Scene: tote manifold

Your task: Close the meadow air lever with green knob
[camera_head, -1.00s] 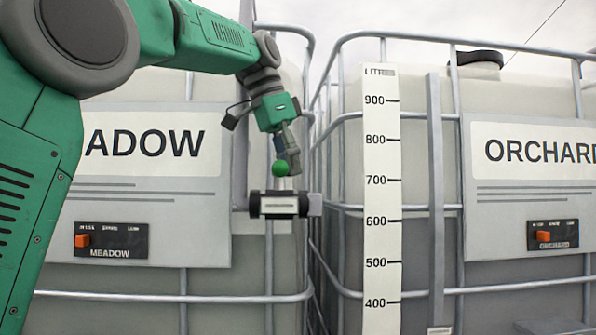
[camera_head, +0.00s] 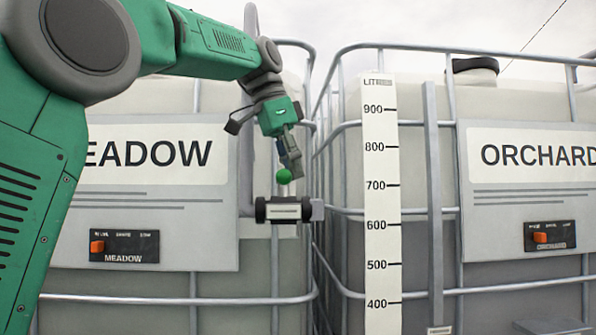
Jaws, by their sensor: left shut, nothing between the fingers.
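The green knob (camera_head: 284,176) sits just above the black and white valve body (camera_head: 283,209) on the pipe at the right side of the MEADOW tote. The lever's stem is mostly hidden by the knob and gripper. My left gripper (camera_head: 292,170) comes down from above with its fingers shut. Its fingertips are at the knob's upper right, touching or very close; I cannot tell which. Nothing shows between the fingers. My right gripper is out of view.
The MEADOW tote (camera_head: 120,280) has a metal cage and a small panel with an orange switch (camera_head: 97,247). The ORCHARD tote (camera_head: 500,290) stands to the right behind a litre scale (camera_head: 381,205). A narrow gap separates the cages.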

